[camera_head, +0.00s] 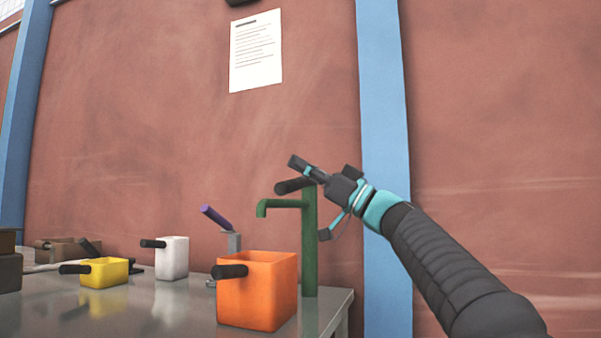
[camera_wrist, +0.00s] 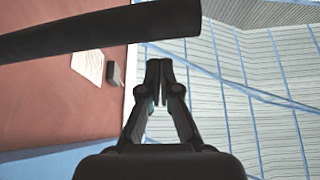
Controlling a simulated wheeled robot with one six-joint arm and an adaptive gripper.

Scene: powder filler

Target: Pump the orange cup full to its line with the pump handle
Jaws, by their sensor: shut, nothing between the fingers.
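The orange cup (camera_head: 262,292) stands upright on the table near its right end, with a black handle on its left side. Its fill level and line cannot be seen. The green pump (camera_head: 310,240) stands behind the cup, with its spout above the cup. The pump's black handle (camera_head: 289,186) sticks out to the left at the top. My gripper (camera_head: 295,161) is just above the pump handle, shut and empty. In the wrist view, its fingertips (camera_wrist: 160,64) are together, and the dark handle bar (camera_wrist: 90,36) crosses the upper left, apart from the fingertips.
A yellow cup (camera_head: 104,273) and a white cup (camera_head: 172,259) stand left of the orange cup on the grey table (camera_head: 150,312). A grey device with a purple lever (camera_head: 216,217) stands behind. Brown containers are at far left. A blue pillar (camera_head: 384,90) rises behind my arm.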

